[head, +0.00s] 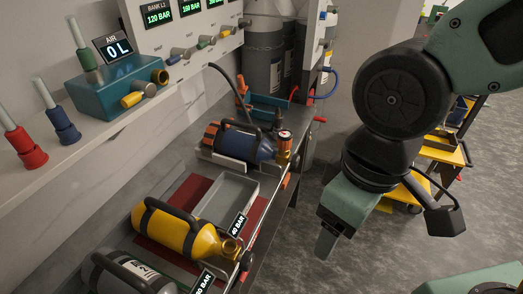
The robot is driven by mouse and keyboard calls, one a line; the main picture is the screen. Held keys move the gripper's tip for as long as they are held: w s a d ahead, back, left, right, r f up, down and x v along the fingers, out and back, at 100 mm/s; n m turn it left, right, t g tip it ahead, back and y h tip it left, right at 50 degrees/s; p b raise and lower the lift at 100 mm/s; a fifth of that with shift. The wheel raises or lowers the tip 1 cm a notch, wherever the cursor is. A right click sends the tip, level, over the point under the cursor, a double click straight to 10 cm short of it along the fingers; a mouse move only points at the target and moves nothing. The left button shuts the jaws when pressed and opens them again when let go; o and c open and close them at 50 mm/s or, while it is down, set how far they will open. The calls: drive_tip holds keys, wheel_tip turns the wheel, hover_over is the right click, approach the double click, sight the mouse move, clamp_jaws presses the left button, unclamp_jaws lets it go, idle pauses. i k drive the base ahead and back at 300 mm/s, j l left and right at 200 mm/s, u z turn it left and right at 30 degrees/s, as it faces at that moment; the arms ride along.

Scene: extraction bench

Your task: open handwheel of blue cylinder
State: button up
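The blue cylinder (250,145) lies on its side in a cradle on the bench, with an orange end at its left. At its right end is a brass-coloured valve (284,153) with a small round gauge (285,135) above it. The handwheel is too small to tell apart from the valve body. My gripper (326,246) hangs pointing down in front of the bench, to the right of and nearer than the blue cylinder. It is clear of the cylinder. Its fingers overlap from this angle, so their opening is hidden.
A yellow cylinder (178,230) and a grey cylinder (118,278) lie nearer on the bench. A grey tray (226,193) lies between yellow and blue. A black hose (229,84) drops behind the blue cylinder. Yellow carts (443,150) stand at right; floor beside my gripper is clear.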

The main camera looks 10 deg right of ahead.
sight(294, 161)
drive_tip(key=i+l+z, duration=0.1)
drive_tip(key=i+l, duration=0.15)
drive_tip(key=l, duration=0.15)
drive_tip(key=i+l, duration=0.25)
drive_tip(key=l, duration=0.15)
drive_tip(key=i+l+z, duration=0.15)
drive_tip(key=l, duration=0.25)
drive_tip(key=i, duration=0.1)
